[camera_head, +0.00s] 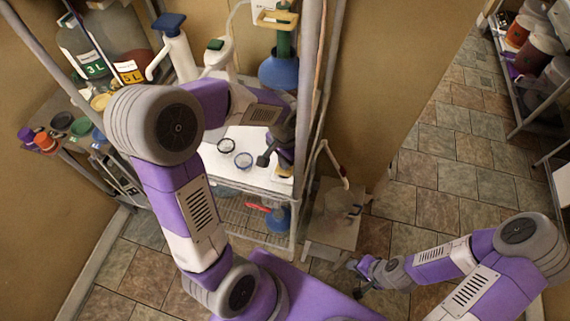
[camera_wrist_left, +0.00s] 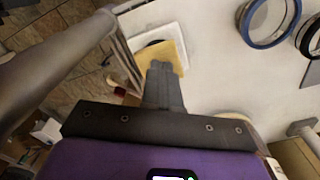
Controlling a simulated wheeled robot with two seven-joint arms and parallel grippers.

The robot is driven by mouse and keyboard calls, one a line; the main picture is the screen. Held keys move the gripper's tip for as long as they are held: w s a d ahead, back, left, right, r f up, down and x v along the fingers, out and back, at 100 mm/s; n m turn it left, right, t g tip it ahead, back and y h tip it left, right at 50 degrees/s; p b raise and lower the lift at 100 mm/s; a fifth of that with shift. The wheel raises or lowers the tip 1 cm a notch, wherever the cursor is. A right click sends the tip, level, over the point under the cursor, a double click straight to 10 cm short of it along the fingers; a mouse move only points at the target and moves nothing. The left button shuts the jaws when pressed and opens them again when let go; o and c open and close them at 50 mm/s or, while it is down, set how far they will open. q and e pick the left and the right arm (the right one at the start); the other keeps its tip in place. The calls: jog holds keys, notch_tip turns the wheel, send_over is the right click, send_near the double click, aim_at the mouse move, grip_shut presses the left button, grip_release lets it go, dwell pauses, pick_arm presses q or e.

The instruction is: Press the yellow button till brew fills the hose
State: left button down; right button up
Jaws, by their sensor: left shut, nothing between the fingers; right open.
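A yellow pad (camera_wrist_left: 160,60) on a white base lies at the shelf edge in the left wrist view, partly hidden by my fingers. A yellowish patch (camera_head: 283,173) shows below my left gripper in the head view. My left gripper (camera_head: 264,160) is shut and empty over the white shelf top. In the left wrist view its closed fingers (camera_wrist_left: 163,78) overlap the pad; I cannot tell whether they touch it. My right gripper (camera_head: 360,278) is open and low at the right.
White jugs (camera_head: 178,50) and a blue vessel (camera_head: 279,72) stand behind. A rack post (camera_head: 305,100) rises close right of my left gripper. A grey box-like stand (camera_head: 333,218) is below the tube.

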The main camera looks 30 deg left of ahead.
pick_arm(q)
jog(key=shift+f+b, duration=0.35)
jog(key=shift+f, duration=0.25)
jog(key=shift+r, duration=0.25)
jog(key=shift+r+p, duration=1.35)
jog(key=shift+r, duration=0.05)
jog(key=shift+r, duration=0.1)
notch_tip(320, 180, up, 5)
jog(key=p, duration=0.4)
